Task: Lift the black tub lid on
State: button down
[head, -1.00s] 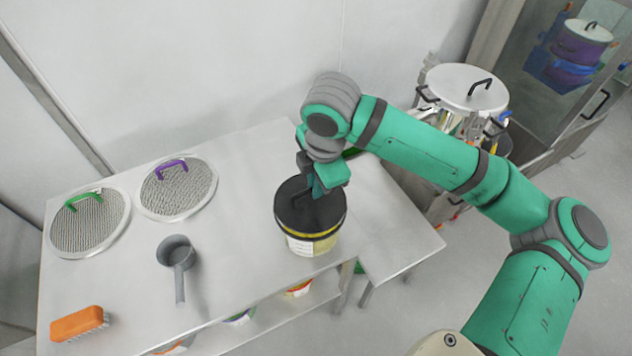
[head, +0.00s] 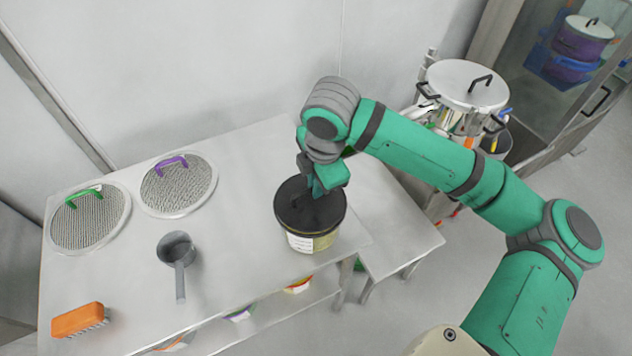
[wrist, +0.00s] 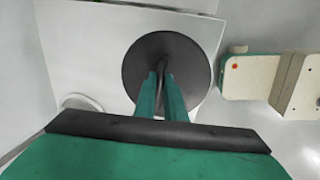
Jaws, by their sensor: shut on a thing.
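The black tub lid (head: 330,213) sits level on top of the tub (head: 312,242), which has a pale label and stands near the right end of the steel table. The lid's edge meets the tub's upper wall with no gap that I can see. My gripper (head: 311,190) is above the lid, shut on its handle. In the wrist view the lid (wrist: 192,62) is a dark disc, and the fingers of my gripper (wrist: 161,82) pinch its upright handle. The lid hides the tub's mouth and inside.
Two round mesh sieves, with a green handle (head: 83,195) and a purple handle (head: 171,162), lie at the table's back left. A grey scoop (head: 178,255) and an orange brush (head: 80,320) lie nearer the front. A lidded steel pot (head: 466,88) stands beyond the table.

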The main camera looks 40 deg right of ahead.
aim_at(319, 205)
jog(key=c, duration=1.7)
grip_release()
jog(key=shift+f, duration=0.1)
jog(key=shift+c, duration=0.2)
jog(key=shift+s+r, duration=0.15)
jog(key=shift+r, duration=0.25)
notch_tip(319, 205, up, 10)
jog(key=s, duration=0.1)
jog(key=shift+s+a, duration=0.25)
jog(key=shift+s, duration=0.1)
jog(key=shift+a+f, duration=0.1)
